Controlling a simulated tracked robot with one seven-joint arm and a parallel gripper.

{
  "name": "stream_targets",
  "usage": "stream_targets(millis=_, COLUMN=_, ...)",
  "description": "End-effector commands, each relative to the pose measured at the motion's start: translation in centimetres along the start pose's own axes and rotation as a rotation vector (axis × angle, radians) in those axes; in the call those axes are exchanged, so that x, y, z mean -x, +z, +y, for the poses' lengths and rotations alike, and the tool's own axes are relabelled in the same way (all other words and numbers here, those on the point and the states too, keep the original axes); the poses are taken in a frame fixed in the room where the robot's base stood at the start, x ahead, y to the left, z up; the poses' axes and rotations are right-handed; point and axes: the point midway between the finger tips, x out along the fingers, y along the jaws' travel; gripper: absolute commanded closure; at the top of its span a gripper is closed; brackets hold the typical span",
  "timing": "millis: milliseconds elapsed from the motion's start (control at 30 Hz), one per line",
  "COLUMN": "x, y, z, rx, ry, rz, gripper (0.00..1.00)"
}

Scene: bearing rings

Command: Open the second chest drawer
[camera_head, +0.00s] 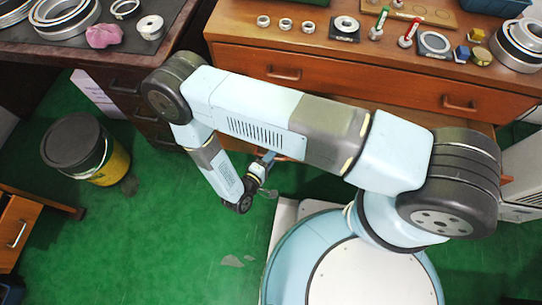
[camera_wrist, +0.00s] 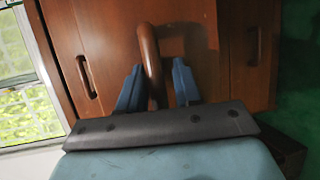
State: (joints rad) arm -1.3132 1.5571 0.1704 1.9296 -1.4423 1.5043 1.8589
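The wooden chest (camera_head: 345,78) stands at the back in the head view. Its wide top drawer has two brown handles, one left (camera_head: 283,73) and one right (camera_head: 460,103). My arm hides most of the front below it. My gripper (camera_head: 268,158) is low in front of the chest, left of my base. In the wrist view, the two blue fingers of my gripper (camera_wrist: 158,86) are apart, one on each side of a brown curved drawer handle (camera_wrist: 150,60). A gap shows between the handle and the right finger. I cannot tell whether the left finger touches it.
Other handles show left (camera_wrist: 87,77) and right (camera_wrist: 253,45) in the wrist view. Rings and small parts lie on the chest top. A dark desk (camera_head: 125,85) and a black-lidded yellow bucket (camera_head: 85,150) stand left. Green floor (camera_head: 170,240) is clear at front left.

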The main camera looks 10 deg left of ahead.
Motion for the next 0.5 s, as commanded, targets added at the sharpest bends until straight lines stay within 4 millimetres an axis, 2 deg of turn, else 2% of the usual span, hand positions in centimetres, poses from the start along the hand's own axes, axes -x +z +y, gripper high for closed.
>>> stream_targets(millis=100, x=0.0, y=0.0, z=0.1, rx=-0.001, ry=0.002, rz=0.0, gripper=0.56)
stream_targets(millis=367, x=0.1, y=-0.1, z=0.2, rx=-0.002, ry=0.005, rz=0.001, gripper=0.56)
stream_targets(millis=500, x=1.2, y=-0.2, z=0.2, rx=-0.002, ry=0.005, rz=0.003, gripper=0.56)
